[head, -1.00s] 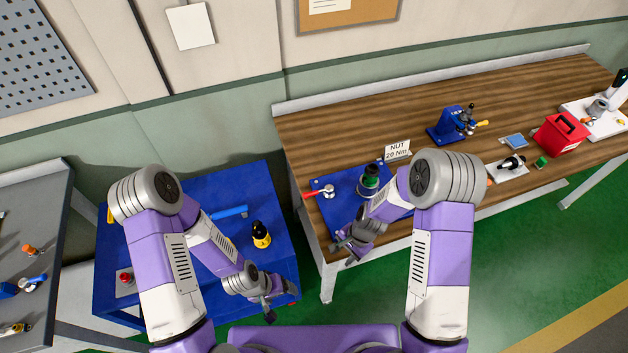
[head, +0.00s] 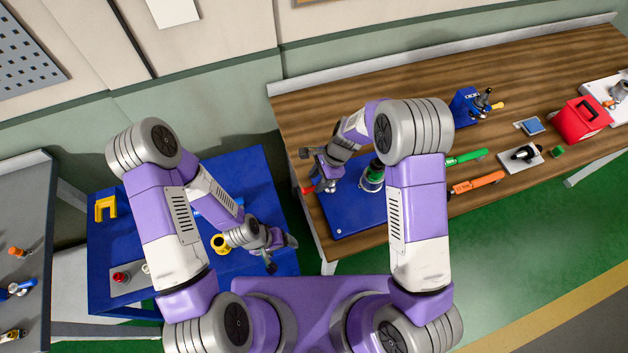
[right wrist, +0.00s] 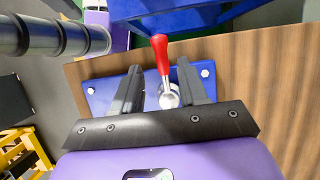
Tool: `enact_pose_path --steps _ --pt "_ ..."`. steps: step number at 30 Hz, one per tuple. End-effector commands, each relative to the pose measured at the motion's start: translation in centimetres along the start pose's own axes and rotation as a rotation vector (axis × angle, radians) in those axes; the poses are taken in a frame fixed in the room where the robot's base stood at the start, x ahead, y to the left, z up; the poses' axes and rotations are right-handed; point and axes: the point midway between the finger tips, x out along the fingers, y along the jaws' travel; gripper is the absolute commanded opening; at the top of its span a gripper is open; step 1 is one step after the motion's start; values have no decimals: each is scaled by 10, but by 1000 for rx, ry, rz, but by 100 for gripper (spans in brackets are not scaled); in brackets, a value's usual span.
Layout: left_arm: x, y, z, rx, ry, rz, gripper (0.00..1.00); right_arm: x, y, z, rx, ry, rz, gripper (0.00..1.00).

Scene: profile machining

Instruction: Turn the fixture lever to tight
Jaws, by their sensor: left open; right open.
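The fixture lever has a red handle (head: 308,189) and a silver pivot, on the left end of the blue fixture plate (head: 345,218). In the right wrist view the red lever (right wrist: 162,55) stands between the two fingers of my open right gripper (right wrist: 160,72), with a gap on both sides. In the head view my right gripper (head: 314,170) is over the lever and partly hides it. A dark green and silver cylindrical part (head: 373,176) stands on the plate, partly behind my right arm. My left gripper (head: 281,252) is open and empty over the blue table at lower left.
The wooden bench (head: 330,112) carries a blue clamp device (head: 466,106), green (head: 466,158) and orange (head: 478,183) tools and a red box (head: 580,120) to the right. A yellow bracket (head: 105,208) lies on the blue table (head: 185,262). The bench's back left is clear.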

Motion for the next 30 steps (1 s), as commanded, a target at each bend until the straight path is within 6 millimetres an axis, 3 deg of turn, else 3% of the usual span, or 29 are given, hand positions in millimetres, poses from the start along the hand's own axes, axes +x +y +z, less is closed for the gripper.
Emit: enact_pose_path --steps 6,17,25,30 --pt "-2 1 0 0 1 0 80 28 0 0 1 0 1 43" --pt "-2 1 0 0 1 0 80 34 0 0 0 1 -2 43" --pt "-2 1 0 0 1 0 80 34 0 0 0 1 -2 3" --pt "-2 1 0 0 1 0 80 34 0 0 0 1 -2 0"
